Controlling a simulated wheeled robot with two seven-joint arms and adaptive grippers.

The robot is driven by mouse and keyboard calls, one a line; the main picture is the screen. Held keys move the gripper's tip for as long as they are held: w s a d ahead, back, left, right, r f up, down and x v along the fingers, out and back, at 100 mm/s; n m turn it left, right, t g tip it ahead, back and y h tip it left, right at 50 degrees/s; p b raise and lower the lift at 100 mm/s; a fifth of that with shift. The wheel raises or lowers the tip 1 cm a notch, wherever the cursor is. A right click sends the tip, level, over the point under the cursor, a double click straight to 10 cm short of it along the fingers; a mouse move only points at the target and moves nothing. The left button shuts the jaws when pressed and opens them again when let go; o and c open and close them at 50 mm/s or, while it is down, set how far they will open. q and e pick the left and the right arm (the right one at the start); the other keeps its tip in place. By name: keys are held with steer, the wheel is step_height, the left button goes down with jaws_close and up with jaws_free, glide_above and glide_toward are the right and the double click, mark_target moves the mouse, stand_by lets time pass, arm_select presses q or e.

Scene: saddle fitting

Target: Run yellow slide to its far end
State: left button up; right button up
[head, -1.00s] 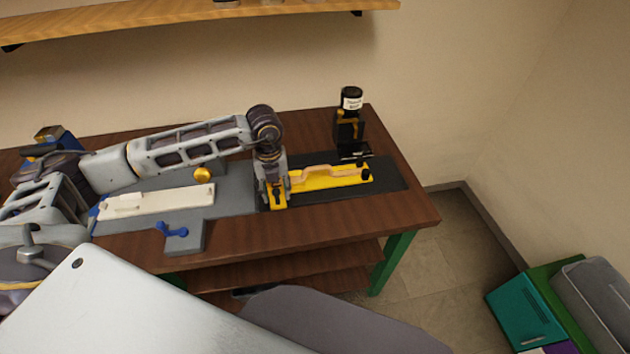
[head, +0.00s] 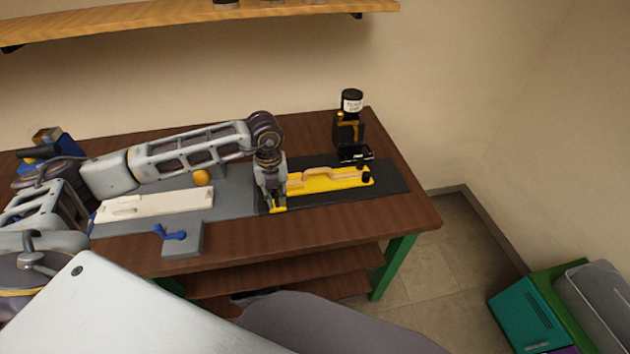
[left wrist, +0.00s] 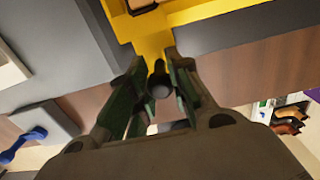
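The yellow slide (head: 328,181) lies on a black strip at the right half of the bench, with a pale wavy wooden piece along its top and black knobs at its right end. My left gripper (head: 276,205) points down at the slide's left end. In the left wrist view its two fingers (left wrist: 158,80) stand on either side of a dark round knob (left wrist: 160,88) by the narrow yellow end (left wrist: 151,40). Whether they press on the knob I cannot tell. My right gripper is not in view.
A grey plate carries a white block (head: 160,205), an orange ball (head: 202,177) and a blue lever (head: 170,232) on a grey block. A black bottle (head: 351,118) stands behind the slide's right end. A small black object (head: 356,153) lies near it. The black strip (head: 393,179) is bare beyond the slide.

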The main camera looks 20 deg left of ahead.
arm_select(q)
steer(key=shift+w+d, duration=0.1)
steer(key=shift+d, duration=0.1)
steer(key=shift+w+d, duration=0.3)
steer(key=shift+d, duration=0.15)
steer(key=shift+d+b, duration=0.15)
steer(key=shift+b, duration=0.15)
steer(key=shift+w+d, duration=0.35)
steer(key=shift+d, duration=0.1)
stand_by(0.5)
steer(key=shift+w+d+b, duration=0.2)
steer(key=shift+d+b, duration=0.1)
steer(key=shift+w+d, duration=0.2)
steer(key=shift+d, duration=0.1)
